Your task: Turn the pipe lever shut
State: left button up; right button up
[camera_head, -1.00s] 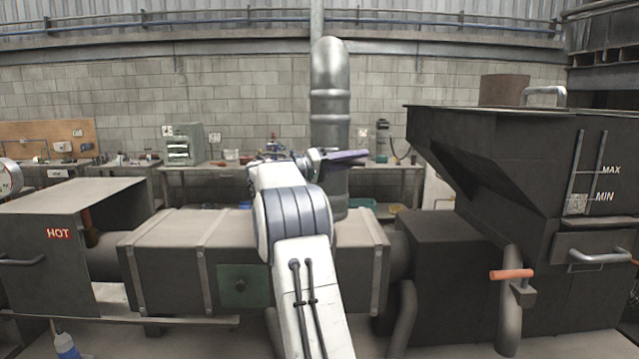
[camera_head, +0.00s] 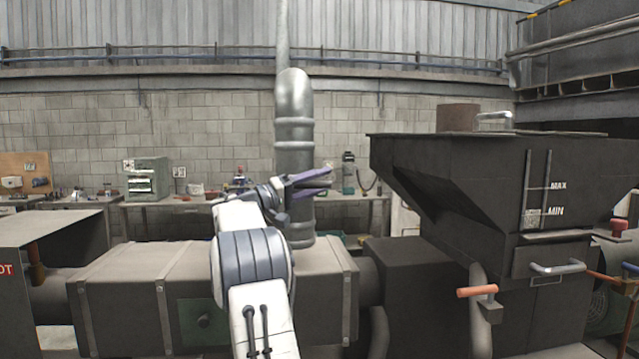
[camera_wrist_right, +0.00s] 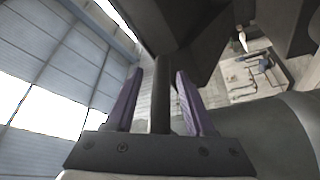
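The pipe lever (camera_head: 477,291) is an orange bar lying roughly level across a grey bracket on a bent grey pipe (camera_head: 481,325), at the lower right of the head view. My right gripper (camera_head: 331,176) has purple fingers and is raised left of the hopper, well up and left of the lever and apart from it. In the right wrist view its two fingers (camera_wrist_right: 158,95) stand apart. A dark bar shows between them, but I cannot tell how far off it is. The lever cannot be made out there. My left gripper is out of view.
A large dark hopper (camera_head: 440,185) with MAX and MIN marks stands above and around the lever's pipe. A silver handle (camera_head: 557,267) sits right of the lever. A long box duct (camera_head: 130,285) and a vertical metal pipe (camera_head: 294,130) are near my arm.

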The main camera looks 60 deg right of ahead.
aim_at(299, 188)
jog(key=shift+w+a+f, duration=0.1)
jog(key=shift+a+f, duration=0.05)
jog(key=shift+b+v, duration=1.85)
jog(key=shift+v, duration=3.1)
